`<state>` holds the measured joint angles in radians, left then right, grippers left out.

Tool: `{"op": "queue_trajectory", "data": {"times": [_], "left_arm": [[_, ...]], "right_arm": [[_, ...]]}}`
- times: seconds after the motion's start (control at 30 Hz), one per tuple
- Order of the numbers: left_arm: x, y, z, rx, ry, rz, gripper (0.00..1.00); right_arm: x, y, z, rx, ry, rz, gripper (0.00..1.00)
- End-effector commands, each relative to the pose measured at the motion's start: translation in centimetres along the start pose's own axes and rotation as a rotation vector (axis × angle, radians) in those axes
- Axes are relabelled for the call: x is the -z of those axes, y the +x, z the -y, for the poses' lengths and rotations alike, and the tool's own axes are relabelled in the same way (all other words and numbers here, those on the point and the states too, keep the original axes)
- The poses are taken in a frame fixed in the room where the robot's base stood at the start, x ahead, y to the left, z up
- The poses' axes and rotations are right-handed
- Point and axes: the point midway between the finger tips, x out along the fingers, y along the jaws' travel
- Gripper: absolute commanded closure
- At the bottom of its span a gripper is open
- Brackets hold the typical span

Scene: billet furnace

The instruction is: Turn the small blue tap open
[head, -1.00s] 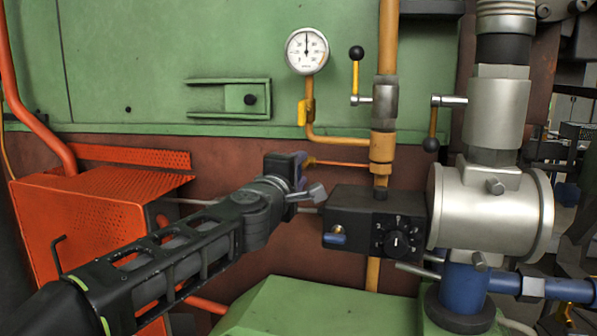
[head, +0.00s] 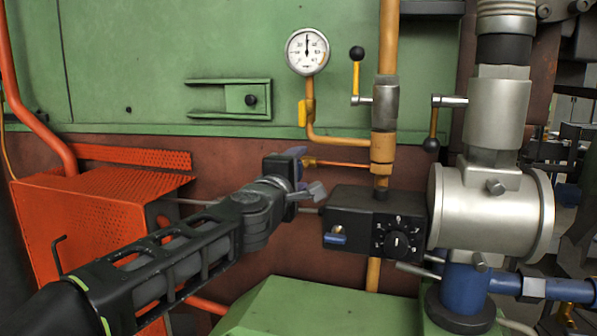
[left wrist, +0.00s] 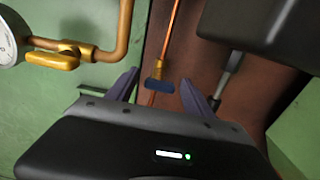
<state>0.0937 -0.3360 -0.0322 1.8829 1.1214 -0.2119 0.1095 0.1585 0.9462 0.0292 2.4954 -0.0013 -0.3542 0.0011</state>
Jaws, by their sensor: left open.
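The small blue tap (left wrist: 160,86) is a dark blue handle under a yellow fitting on a thin orange pipe, in the left wrist view. My left gripper (left wrist: 161,80) is open, with one finger on either side of the blue handle. A gap shows between the handle and each finger; I cannot tell how far the fingertips reach past it in depth. In the head view, my left gripper (head: 306,171) is at the left end of the thin orange pipe (head: 345,164) and largely hides the tap. My right gripper is not in view.
A black control box (head: 372,224) with a dial and a blue knob is just right of and below the gripper. A gauge (head: 307,51) and a yellow-handled valve (head: 306,112) are above. An orange-red box (head: 95,215) stands left, and a large silver valve body (head: 490,212) right.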

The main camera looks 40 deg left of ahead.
Motion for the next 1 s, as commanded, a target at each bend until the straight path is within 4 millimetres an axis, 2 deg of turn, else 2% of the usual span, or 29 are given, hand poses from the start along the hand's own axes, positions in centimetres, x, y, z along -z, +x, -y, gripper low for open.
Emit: {"op": "queue_trajectory", "data": {"times": [0.23,0.5,0.63,1.0], "left_arm": [[0.1,-1.3,-0.2,-0.001,0.0,-0.001,0.4],[0.1,-5.6,-0.2,-0.002,0.001,-0.002,0.4],[0.1,-7.2,-0.1,0.0,0.0,-0.002,0.4],[0.0,-7.8,0.1,0.0,0.0,0.0,0.4]], "right_arm": [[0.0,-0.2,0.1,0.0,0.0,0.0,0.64],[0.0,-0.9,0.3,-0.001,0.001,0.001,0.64],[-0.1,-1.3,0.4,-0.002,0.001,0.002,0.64],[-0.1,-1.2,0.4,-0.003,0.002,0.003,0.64]]}}
